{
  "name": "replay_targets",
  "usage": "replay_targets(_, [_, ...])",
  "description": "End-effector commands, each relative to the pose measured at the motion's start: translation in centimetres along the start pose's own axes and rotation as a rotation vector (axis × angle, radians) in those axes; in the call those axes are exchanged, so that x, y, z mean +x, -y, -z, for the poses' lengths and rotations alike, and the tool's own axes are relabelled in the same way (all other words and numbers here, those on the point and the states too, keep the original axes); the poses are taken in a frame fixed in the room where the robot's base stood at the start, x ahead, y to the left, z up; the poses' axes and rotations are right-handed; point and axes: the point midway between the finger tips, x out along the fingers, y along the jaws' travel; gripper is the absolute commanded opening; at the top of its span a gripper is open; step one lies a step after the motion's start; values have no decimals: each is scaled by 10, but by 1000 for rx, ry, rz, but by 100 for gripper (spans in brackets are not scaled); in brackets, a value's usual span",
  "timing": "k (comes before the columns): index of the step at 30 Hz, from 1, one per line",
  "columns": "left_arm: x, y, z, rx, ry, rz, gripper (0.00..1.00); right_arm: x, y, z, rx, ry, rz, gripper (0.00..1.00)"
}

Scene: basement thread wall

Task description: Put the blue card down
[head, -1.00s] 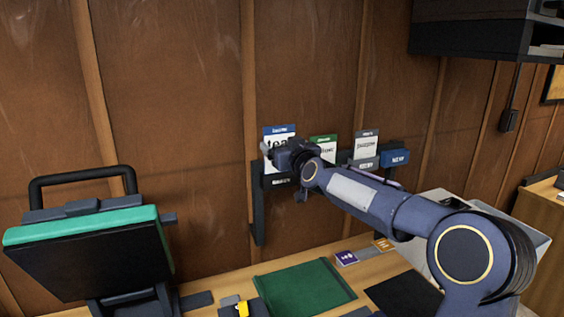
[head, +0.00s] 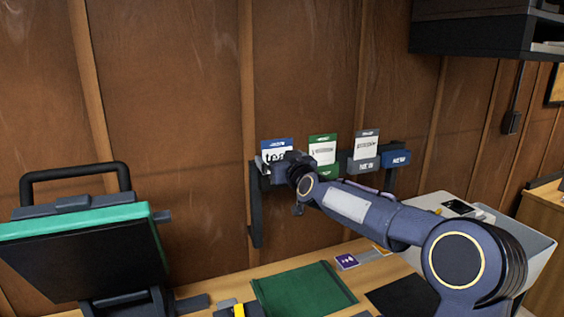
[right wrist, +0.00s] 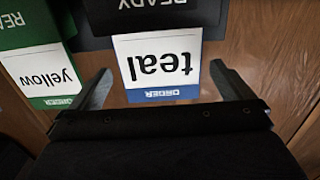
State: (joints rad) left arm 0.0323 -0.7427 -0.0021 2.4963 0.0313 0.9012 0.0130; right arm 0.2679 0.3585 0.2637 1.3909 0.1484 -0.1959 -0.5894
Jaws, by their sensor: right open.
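The blue card (head: 277,144), white with a blue top band and the word "teal", stands upright in the leftmost holder of the wall rack (head: 256,205). In the right wrist view the blue card (right wrist: 160,70) appears upside down, with its lower edge at a dark holder (right wrist: 160,17) marked "READY". My right gripper (right wrist: 160,68) is open, with one finger on each side of the card and visible gaps. In the head view my right gripper (head: 270,167) hides the card's lower part and most of its holder. My left gripper is not in view.
A green card (head: 323,147) and a grey card (head: 367,144) stand in holders to the right, beside a blue "NEW" block (head: 396,159). A teal-and-black machine (head: 80,240) stands at left. A green mat (head: 300,291) and small purple card (head: 346,262) lie on the desk.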

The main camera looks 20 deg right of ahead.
Motion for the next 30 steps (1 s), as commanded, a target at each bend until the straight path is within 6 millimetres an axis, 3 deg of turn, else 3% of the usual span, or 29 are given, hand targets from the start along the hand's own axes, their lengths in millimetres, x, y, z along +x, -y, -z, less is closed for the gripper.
replay_targets(5, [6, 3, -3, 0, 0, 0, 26, -16, 0, 0, -2, -2, -1, 100])
replay_targets(18, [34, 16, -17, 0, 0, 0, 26, -104, 0, -1, -2, -2, -2, 100])
replay_targets(27, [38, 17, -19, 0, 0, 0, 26, -121, 1, 1, 0, 1, 0, 100])
replay_targets(30, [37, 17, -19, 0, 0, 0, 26, -133, 8, -7, 8, 42, 21, 100])
